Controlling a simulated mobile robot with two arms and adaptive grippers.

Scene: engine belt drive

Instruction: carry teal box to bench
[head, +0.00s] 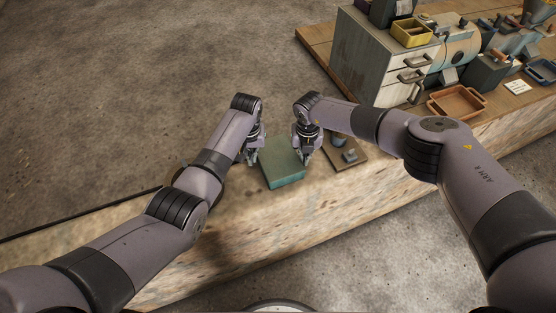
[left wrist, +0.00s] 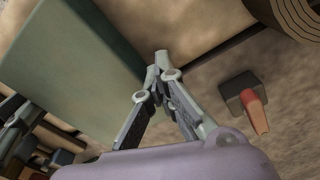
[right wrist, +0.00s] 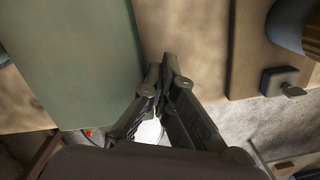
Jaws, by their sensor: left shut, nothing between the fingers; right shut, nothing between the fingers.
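The teal box (head: 283,165) sits on a stone-like worktop between my two grippers in the head view. Its flat top also fills the left part of the left wrist view (left wrist: 75,65) and of the right wrist view (right wrist: 75,60). My left gripper (head: 251,157) is shut and empty beside the box's left side. My right gripper (head: 306,157) is shut and empty beside its right side. In the wrist views the closed fingertips are close to the box's edges. I cannot tell whether they touch it. The underside of the box is hidden.
A brown board (head: 350,160) with small parts lies just right of my right gripper. A grey drawer cabinet (head: 375,60), a yellow bin (head: 411,33) and an orange tray (head: 457,101) stand further right. A small block with an orange-red handle (left wrist: 257,115) lies near my left gripper.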

